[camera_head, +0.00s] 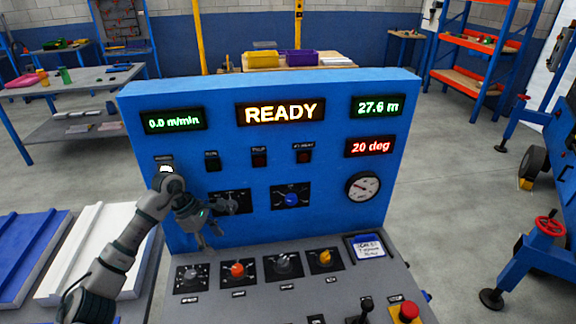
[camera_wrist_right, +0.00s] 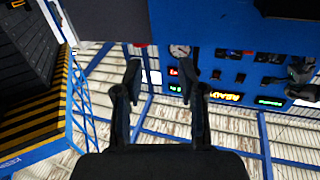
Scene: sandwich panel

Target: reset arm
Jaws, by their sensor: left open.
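My left arm comes in from the left in the head view. My left gripper (camera_head: 210,241) is open and empty, pointing down in front of the lower left of the blue control panel (camera_head: 330,227). Part of my arm covers a knob at the panel's left; whether it touches the panel I cannot tell. My right gripper (camera_wrist_right: 160,72) shows only in the right wrist view. Its two dark fingers are apart with nothing between them. The panel appears upside down beyond it.
The grey desk holds several knobs, a red button (camera_head: 408,311) and a small label screen (camera_head: 368,248). The READY display (camera_head: 281,113) is lit. White (camera_head: 92,250) and blue (camera_head: 28,254) ribbed panels lie at left. A blue frame with a red handwheel (camera_head: 549,226) stands at right.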

